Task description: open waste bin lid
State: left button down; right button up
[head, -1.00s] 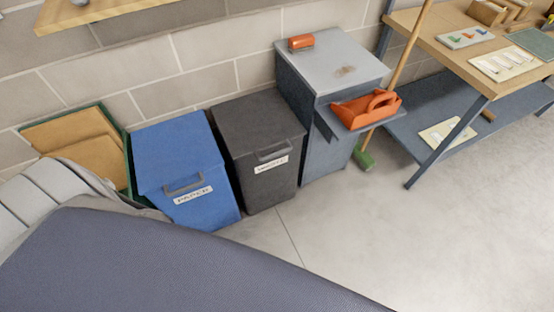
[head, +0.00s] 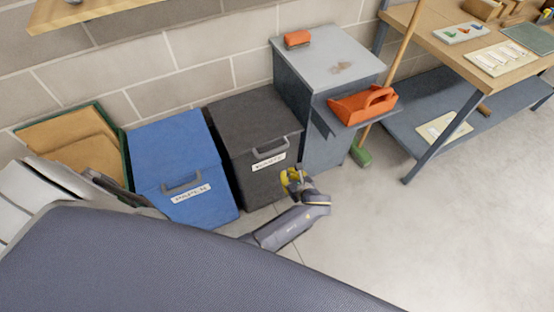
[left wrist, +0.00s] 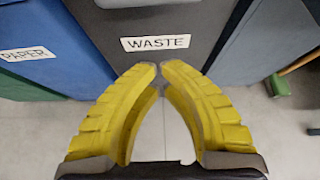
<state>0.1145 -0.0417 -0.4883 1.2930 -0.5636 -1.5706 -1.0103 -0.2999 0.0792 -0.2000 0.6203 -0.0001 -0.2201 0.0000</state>
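The dark grey waste bin (head: 255,110) stands between the blue paper bin and a grey cabinet, its lid down. A grey handle (head: 271,153) sits at the lid's front edge, above a white label (head: 268,163). In the left wrist view the WASTE label (left wrist: 155,43) shows on the bin front, and part of the handle (left wrist: 120,3) shows at the top edge. My left gripper (head: 286,177), with yellow fingers, is in front of the bin, below the handle and apart from it. Its fingertips (left wrist: 159,66) meet with nothing between them. My right gripper is not in view.
The blue paper bin (head: 175,150) stands left of the waste bin. The floor (head: 400,240) in front is clear.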

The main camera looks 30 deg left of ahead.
pick_arm(q)
jog(key=w+a+f, duration=0.1)
jog(key=w+a, duration=0.4)
jog(key=a, duration=0.2)
jog(key=shift+w+a+f, duration=0.15)
jog(key=shift+w+a, duration=0.1)
jog(key=shift+a, duration=0.05)
dwell(0.7)
dwell(0.4)
